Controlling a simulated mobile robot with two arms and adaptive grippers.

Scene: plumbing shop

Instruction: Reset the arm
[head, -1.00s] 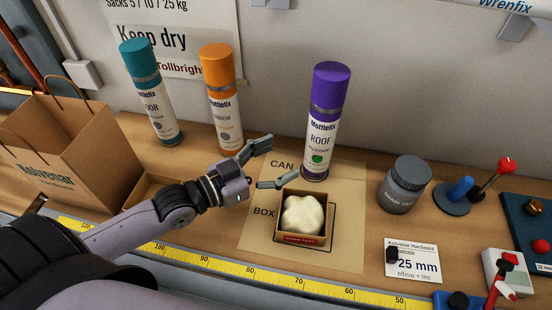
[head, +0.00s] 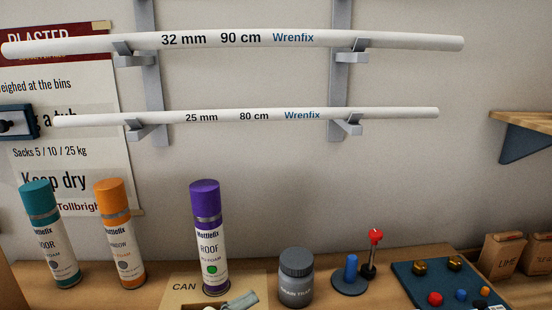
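Only a grey fingertip part of my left gripper (head: 240,301) shows, at the bottom edge of the head view, in front of the purple ROOF foam can (head: 208,240). The rest of that gripper and its arm are cut off below, so its opening is hidden. The purple can stands upright on a brown sheet (head: 178,290) marked CAN. My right gripper is not in view.
A teal can (head: 50,235) and an orange can (head: 118,235) stand to the left. A grey jar (head: 296,278), a blue peg on a round base (head: 350,272) and a dark blue tray (head: 440,290) stand to the right. White pipes (head: 250,118) hang on wall brackets above.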

